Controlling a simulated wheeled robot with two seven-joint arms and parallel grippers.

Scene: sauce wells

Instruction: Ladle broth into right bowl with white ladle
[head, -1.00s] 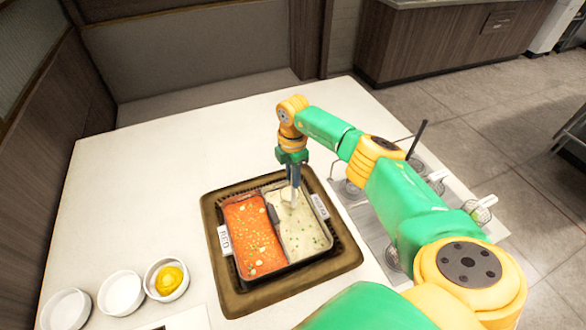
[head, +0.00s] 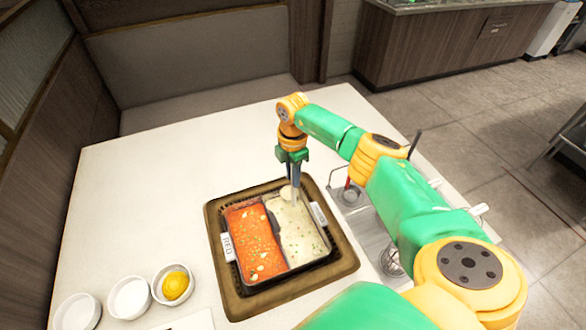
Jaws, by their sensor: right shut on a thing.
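A divided pot (head: 240,283) holds red broth (head: 254,240) on its left side and pale white broth (head: 298,235) on its right side. My right gripper (head: 294,182) is over the far end of the white side, pointing down. It is shut on the white ladle (head: 287,192), whose pale bowl shows at the far end of the white broth. Whether the ladle holds broth is too small to tell. The right bowl (head: 159,289) is white, with something yellow in it, and stands on the table left of the pot. My left gripper is not in view.
The pot sits in a brown square tray (head: 338,273). Two more white bowls, a middle one (head: 129,298) and a left one (head: 77,312), stand beside the right bowl. Metal holders with utensils (head: 393,258) are right of the tray, partly behind my right arm. The table (head: 150,185) behind the bowls is clear.

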